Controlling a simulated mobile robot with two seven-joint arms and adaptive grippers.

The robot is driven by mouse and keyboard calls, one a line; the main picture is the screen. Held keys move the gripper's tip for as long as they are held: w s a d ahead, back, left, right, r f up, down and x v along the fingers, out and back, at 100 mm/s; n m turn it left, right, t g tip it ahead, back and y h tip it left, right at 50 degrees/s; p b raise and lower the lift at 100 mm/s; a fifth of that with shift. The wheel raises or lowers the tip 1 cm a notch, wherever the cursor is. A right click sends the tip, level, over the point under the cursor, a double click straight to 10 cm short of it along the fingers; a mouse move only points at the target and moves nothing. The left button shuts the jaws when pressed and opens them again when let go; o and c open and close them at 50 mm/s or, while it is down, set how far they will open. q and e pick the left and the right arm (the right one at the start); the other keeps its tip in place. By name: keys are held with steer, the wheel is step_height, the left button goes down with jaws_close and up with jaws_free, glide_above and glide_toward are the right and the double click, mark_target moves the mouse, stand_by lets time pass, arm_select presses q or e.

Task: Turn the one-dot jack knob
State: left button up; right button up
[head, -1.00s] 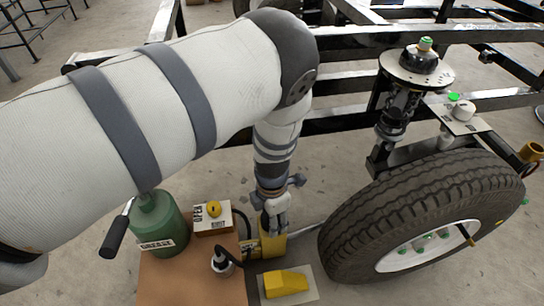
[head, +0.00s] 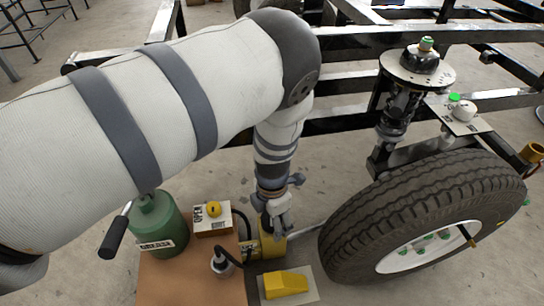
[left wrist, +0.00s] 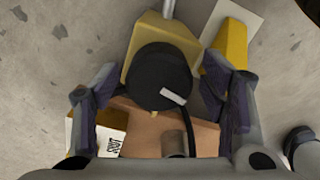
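A yellow jack (head: 270,246) stands on the floor beside the brown board, left of the tyre. In the left wrist view its yellow body (left wrist: 150,33) carries a round black knob (left wrist: 158,72) with one white bar mark on its face. I cannot make out a dot. My left gripper (head: 277,226) points down over the jack and hides the knob in the head view. In the left wrist view the gripper (left wrist: 160,98) is open, with one finger on each side of the knob and gaps showing. My right gripper is not in view.
The big tyre (head: 350,225) stands close to the right. A green grease can (head: 160,222), a box with a yellow knob (head: 212,224) and a small hose fitting (head: 221,263) are at left. A yellow wedge (head: 286,283) lies in front. The black frame (head: 340,118) runs behind.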

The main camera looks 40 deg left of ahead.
arm_select(q)
step_height(320, 180, up, 12)
stand_by(0.4)
